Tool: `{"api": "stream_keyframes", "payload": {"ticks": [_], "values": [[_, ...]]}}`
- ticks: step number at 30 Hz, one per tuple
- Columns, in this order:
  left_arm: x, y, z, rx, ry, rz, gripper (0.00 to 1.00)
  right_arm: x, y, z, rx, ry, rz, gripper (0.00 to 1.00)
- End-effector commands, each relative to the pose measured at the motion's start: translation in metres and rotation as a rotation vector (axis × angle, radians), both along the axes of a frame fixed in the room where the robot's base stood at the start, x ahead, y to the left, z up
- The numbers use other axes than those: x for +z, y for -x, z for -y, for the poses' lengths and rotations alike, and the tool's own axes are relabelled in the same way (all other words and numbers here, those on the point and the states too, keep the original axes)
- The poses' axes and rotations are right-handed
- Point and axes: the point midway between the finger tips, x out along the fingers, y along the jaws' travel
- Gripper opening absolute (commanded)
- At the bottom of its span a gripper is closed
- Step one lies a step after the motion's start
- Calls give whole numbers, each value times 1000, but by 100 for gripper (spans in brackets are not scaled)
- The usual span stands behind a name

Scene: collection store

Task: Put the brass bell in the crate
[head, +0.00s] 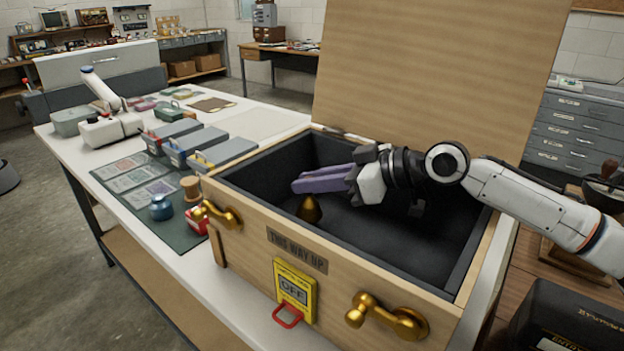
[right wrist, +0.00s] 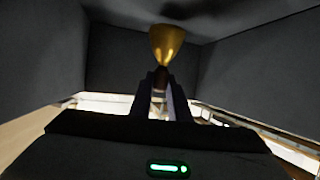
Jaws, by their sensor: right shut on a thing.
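The brass bell (head: 309,210) hangs inside the open wooden crate (head: 262,242), toward its left part, below the fingertips of my right gripper. My right gripper (head: 297,184) reaches into the crate from the right, its purple fingers shut on the bell's narrow handle end. In the right wrist view, the bell (right wrist: 166,44) shows at the tips of the fingers (right wrist: 160,82), with the dark crate lining around it. I cannot tell whether the bell touches the crate floor. My left gripper is not in view.
The crate's lid (head: 430,70) stands open at the back. Brass latches (head: 385,317) and a yellow tag (head: 294,290) are on its front. A green mat (head: 140,185), a blue jar (head: 161,207) and several small boxes lie on the table to the left.

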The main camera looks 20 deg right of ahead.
Motion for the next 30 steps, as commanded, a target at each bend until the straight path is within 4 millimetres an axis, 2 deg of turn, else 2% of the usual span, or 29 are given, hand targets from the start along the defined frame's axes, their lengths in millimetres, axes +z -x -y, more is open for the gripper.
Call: {"api": "stream_keyframes", "payload": {"ticks": [7,8,11,20,24,26,30], "values": [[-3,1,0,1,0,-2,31,-5,0,0,0,-1,1,0],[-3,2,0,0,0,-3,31,-6,0,0,1,0,-2,18],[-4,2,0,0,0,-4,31,-7,0,-1,1,-1,-3,35],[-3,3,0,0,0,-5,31,-7,1,-1,3,0,-6,35],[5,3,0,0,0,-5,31,9,0,-1,2,2,-3,35],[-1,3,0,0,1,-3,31,6,7,8,-3,3,-4,35],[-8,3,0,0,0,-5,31,16,25,25,-3,2,-3,35]]}}
